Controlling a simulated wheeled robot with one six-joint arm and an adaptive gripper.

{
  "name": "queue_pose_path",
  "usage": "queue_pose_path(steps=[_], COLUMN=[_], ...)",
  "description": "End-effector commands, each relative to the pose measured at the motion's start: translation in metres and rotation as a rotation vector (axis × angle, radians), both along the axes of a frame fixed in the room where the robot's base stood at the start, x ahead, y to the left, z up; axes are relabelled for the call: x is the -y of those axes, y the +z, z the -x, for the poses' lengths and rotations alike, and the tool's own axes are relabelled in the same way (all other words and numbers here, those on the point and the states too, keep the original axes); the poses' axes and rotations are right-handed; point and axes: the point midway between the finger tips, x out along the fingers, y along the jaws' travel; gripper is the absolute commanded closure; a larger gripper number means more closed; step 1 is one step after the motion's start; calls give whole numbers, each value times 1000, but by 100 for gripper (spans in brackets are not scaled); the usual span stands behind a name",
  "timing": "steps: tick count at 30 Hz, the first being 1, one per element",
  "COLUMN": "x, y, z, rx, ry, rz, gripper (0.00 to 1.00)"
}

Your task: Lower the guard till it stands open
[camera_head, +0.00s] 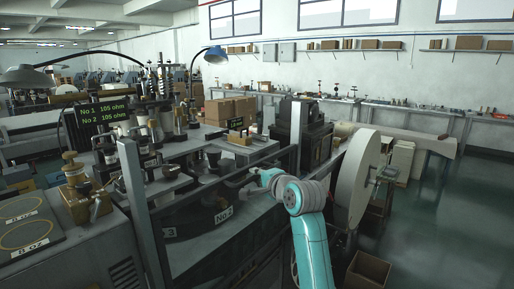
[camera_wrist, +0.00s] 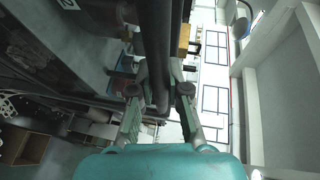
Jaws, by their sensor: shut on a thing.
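The guard (camera_head: 192,195) is a dark frame between two upright posts at the front of the machine, and its top rail runs across below the post tops. The rail also shows as a dark round bar (camera_wrist: 156,40) in the wrist view, running down between the fingers. My gripper (camera_head: 251,185) is at the right half of the rail, its fingers shut around the bar. In the wrist view my gripper (camera_wrist: 160,95) has one finger on each side of the bar. The far ends of the fingers are partly hidden by the bar.
The left post (camera_head: 145,215) and right post (camera_head: 297,132) flank the guard. A large pale wheel (camera_head: 357,180) stands close to the right of my arm, with an open box (camera_head: 369,268) below it. Cardboard boxes (camera_head: 230,110) stand behind the machine. Open floor lies at far right.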

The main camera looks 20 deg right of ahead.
Motion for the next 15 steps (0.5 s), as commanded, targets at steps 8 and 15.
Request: queue_pose_path(steps=[8,15], x=[0,0], y=[-105,-171], z=[1,1], rx=[-10,-7], ry=[0,0], rz=[-1,-2], gripper=[100,100])
